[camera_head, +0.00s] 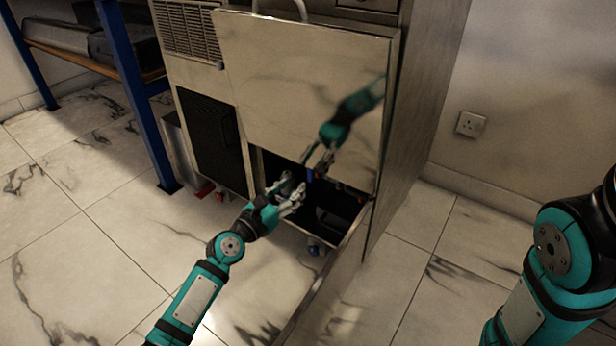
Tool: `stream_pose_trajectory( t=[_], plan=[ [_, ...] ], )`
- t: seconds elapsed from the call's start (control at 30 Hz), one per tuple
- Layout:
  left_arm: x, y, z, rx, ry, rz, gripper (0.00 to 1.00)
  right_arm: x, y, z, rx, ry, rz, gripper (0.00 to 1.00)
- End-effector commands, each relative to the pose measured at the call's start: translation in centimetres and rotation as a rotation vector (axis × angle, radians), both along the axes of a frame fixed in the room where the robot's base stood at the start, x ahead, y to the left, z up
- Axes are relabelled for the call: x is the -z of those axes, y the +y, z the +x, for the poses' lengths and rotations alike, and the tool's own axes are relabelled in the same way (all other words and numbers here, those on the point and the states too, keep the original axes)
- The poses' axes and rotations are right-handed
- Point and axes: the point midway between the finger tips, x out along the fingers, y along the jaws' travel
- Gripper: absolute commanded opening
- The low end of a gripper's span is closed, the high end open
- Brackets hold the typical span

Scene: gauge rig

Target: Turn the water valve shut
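A small blue part (309,174), possibly the water valve's handle, shows at the top of the dark opening (330,207) low in the metal cabinet. Small orange-red parts (340,186) sit to its right; I cannot tell which part is the valve. My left gripper (293,188) is at the left side of this opening, just left of and below the blue part. Its fingers look spread with nothing between them, and I see no contact with the blue part. My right arm shows at the right edge, but its gripper is outside the view.
A shiny metal panel (290,85) with a handle is above the opening and mirrors my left arm. A black mesh panel (212,140) is to the left. A blue-legged shelf (135,95) stands further left. Marble floor (90,230) is clear in front.

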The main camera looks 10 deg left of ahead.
Motion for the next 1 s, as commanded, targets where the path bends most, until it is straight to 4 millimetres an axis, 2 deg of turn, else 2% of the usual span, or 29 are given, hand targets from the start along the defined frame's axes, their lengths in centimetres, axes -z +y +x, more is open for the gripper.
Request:
stream_pose_trajectory(
  t=[0.03,0.2,0.4,0.8,1.0],
  plan=[
    [0.3,-0.5,1.2,-0.001,-0.004,-0.001,0.38,0.6,0.0,-0.3,0.000,-0.007,0.000,0.40],
    [0.4,-1.7,4.3,0.000,-0.002,-0.001,0.38,1.9,0.0,-0.4,0.001,-0.012,0.000,0.40],
    [0.3,-2.7,6.6,0.000,-0.001,0.002,0.38,3.0,0.0,-0.4,0.001,-0.012,0.000,0.40],
    [0.1,-3.0,7.3,0.000,0.001,0.001,0.38,3.1,0.0,-0.5,0.000,-0.012,-0.002,0.40],
    [0.1,-3.0,7.3,0.000,0.001,0.001,0.14,3.2,0.0,-0.5,0.000,-0.012,-0.002,0.40]
  ],
)
